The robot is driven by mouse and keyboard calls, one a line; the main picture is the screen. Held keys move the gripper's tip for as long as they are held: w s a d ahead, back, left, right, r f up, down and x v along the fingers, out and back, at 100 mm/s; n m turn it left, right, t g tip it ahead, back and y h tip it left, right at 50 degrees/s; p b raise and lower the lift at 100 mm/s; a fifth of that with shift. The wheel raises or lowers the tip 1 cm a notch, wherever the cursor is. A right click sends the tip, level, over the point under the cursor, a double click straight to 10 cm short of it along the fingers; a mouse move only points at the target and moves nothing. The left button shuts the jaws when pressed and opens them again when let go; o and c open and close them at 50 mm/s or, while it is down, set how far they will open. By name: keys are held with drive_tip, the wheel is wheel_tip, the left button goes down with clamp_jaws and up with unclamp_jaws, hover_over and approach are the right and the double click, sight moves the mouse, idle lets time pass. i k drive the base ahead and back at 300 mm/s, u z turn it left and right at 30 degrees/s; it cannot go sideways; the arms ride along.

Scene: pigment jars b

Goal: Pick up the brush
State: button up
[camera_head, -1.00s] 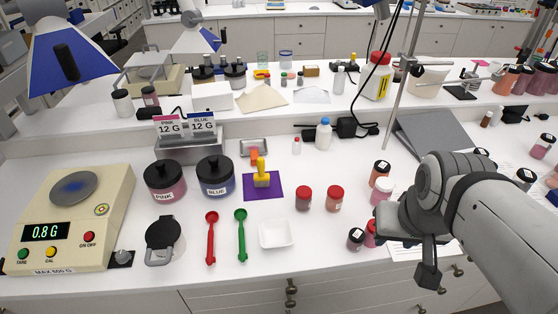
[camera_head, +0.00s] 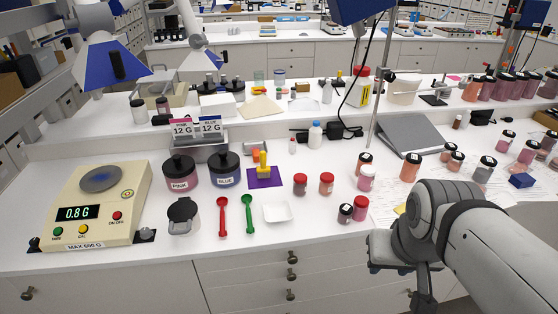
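A yellow tool with an upright handle (camera_head: 264,162), which looks like the brush, stands on a small purple mat (camera_head: 279,183) in the middle of the bench. Its lower end and bristles are too small to make out. My gripper (camera_head: 423,298) is at the lower right, in front of the bench edge and pointing down. It is well to the right of and nearer than the yellow tool. It appears to hold nothing, but its fingers overlap and their opening is not clear.
A scale (camera_head: 93,205) reading 0.8 G stands at left. Pink (camera_head: 180,173) and blue (camera_head: 225,170) jars are left of the mat. Red (camera_head: 222,215) and green (camera_head: 249,213) spoons and a white dish (camera_head: 277,213) lie in front. Red-lidded jars (camera_head: 300,184) stand right.

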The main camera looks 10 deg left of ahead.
sight(263, 172)
drive_tip(key=u, duration=0.15)
drive_tip(key=i, duration=0.9)
drive_tip(key=z, duration=0.05)
